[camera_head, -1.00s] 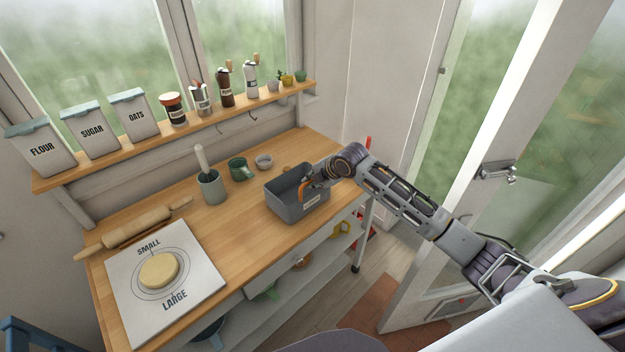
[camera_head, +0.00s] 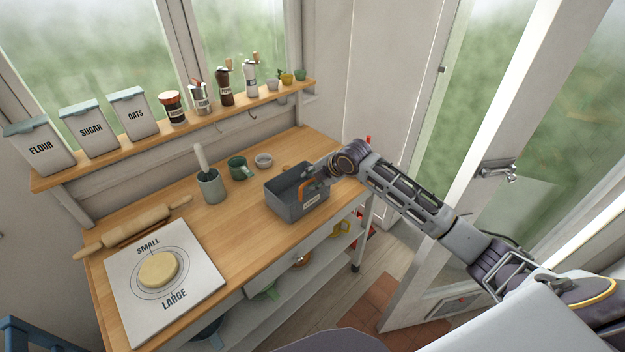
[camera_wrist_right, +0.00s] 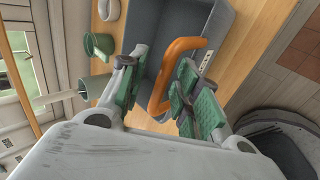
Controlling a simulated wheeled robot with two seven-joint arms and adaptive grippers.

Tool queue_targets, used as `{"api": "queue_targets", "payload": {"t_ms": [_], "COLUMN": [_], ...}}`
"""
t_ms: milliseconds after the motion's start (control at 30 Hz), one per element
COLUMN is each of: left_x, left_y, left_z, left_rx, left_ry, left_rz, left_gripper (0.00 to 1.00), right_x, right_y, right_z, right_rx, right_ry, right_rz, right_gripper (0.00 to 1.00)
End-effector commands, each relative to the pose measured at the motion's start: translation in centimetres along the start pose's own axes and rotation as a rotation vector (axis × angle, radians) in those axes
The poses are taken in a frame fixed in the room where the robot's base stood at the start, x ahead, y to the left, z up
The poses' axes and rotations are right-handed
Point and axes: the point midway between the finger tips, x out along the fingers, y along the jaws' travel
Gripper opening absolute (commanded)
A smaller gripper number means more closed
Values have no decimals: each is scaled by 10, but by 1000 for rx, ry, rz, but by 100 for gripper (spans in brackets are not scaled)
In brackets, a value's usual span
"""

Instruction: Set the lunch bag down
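The lunch bag appears as a grey open-topped box (camera_head: 284,207) with a pale label on its front and an orange handle (camera_head: 303,192). It stands upright on the wooden worktop, near its right end. My right gripper (camera_head: 315,180) is at the bag's right side, over its opening. In the right wrist view, the fingers of the right gripper (camera_wrist_right: 158,72) are spread apart. The orange handle (camera_wrist_right: 158,88) lies between them, closer to the right-hand finger. Whether it touches that finger is unclear. The grey bag (camera_wrist_right: 225,40) is beyond the fingers. My left gripper is out of view.
A green mug (camera_head: 237,168), a small grey bowl (camera_head: 263,160) and a mortar with pestle (camera_head: 211,188) stand left of the bag. A rolling pin (camera_head: 135,226) and a white board with dough (camera_head: 200,278) lie further left. The worktop's front edge is close to the bag.

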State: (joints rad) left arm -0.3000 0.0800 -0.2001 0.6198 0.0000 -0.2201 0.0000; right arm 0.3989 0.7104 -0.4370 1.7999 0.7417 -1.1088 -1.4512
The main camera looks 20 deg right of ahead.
Motion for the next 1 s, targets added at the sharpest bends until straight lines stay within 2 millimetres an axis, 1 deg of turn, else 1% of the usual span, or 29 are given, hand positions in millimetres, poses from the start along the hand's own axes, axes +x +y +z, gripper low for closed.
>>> {"api": "queue_targets", "payload": {"t_ms": [800,1000], "left_x": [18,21], "left_y": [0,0], "left_z": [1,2], "left_rx": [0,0], "left_ry": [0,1], "left_rz": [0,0], "left_gripper": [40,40], "right_x": [-83,-99], "right_y": [-1,-1], "right_z": [0,0], "right_rx": [-2,-2], "right_ry": [-3,-2], "right_rz": [0,1], "right_gripper": [32,32]}}
